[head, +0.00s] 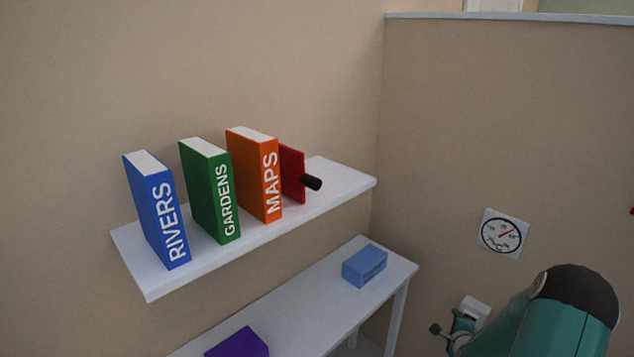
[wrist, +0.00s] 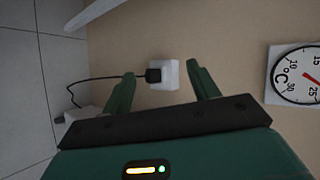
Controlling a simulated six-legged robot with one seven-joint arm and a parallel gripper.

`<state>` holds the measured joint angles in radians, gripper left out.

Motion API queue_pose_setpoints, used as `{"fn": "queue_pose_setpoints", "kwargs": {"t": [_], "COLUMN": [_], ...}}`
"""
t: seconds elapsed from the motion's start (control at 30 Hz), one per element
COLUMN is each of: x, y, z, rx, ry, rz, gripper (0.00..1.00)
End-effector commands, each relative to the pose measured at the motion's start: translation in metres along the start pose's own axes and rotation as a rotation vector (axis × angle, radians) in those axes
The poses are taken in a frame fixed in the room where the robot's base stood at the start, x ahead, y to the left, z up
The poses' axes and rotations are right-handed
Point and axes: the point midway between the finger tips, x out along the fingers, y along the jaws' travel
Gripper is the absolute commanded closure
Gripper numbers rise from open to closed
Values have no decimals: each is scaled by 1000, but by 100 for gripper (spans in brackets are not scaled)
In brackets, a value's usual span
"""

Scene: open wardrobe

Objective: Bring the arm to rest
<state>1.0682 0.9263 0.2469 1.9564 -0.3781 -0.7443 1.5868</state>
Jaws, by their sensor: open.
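My arm shows in the head view as a teal link with a dark rounded joint at the lower right. My gripper (wrist: 161,70) shows in the wrist view with two green fingers spread apart and nothing held between them. In the head view only a small part of my gripper (head: 461,324) shows, beside the white wall socket (head: 476,309). In the wrist view the socket (wrist: 171,75) lies beyond the gap between the fingers, with a black plug (wrist: 153,76) at it. I cannot tell how far the fingertips are from the wall.
A white shelf (head: 330,178) holds blue, green and orange books and a red item with a black knob. Below, a white table (head: 318,305) bears a blue box (head: 364,266) and a purple object (head: 238,343). A dial thermometer (head: 502,234) hangs above the socket. A dark cable (wrist: 98,79) runs from the plug.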

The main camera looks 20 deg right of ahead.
Motion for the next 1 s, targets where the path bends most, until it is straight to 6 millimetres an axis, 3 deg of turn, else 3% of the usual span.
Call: {"fn": "queue_pose_setpoints", "kwargs": {"t": [0.03,0.2,0.37,0.5,0.73,1.0], "x": [-7,-35,-72,-113,-194,-303], "y": [-20,-66,-101,-126,-153,-158], "z": [19,71,119,160,220,272], "rx": [-85,-352,-590,-786,-1085,-1401], "ry": [-14,-47,-82,-118,-194,-324], "rz": [20,100,163,207,262,296], "gripper": [40,40,40,40,40,40]}}
